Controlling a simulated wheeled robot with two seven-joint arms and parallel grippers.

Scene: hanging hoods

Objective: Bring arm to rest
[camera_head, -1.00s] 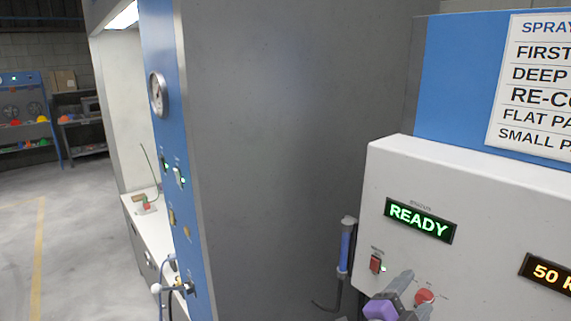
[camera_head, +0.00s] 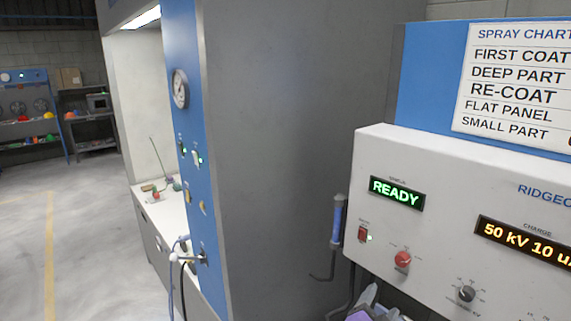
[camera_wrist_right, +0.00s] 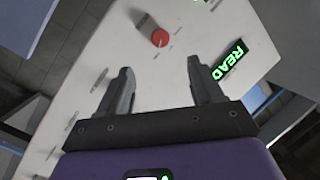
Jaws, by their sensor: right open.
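My right gripper (camera_wrist_right: 160,95) is open and empty in the right wrist view, its two fingers spread in front of the white control panel (camera_wrist_right: 180,65). The panel's red knob (camera_wrist_right: 160,38) shows beyond the gap between the fingers, and the green READY display (camera_wrist_right: 230,60) is behind the right finger. In the head view only the top of my right gripper (camera_head: 372,304) shows at the bottom edge, below the panel's red knob (camera_head: 402,261). It is apart from the knob there. My left gripper is not in view.
The white control box (camera_head: 440,210) stands at the right under a spray chart (camera_head: 515,85). A grey hood wall (camera_head: 280,150) with a blue gauge strip (camera_head: 205,230) is in the middle. A blue-handled tool (camera_head: 337,222) hangs between them. Open floor (camera_head: 80,240) lies at the left.

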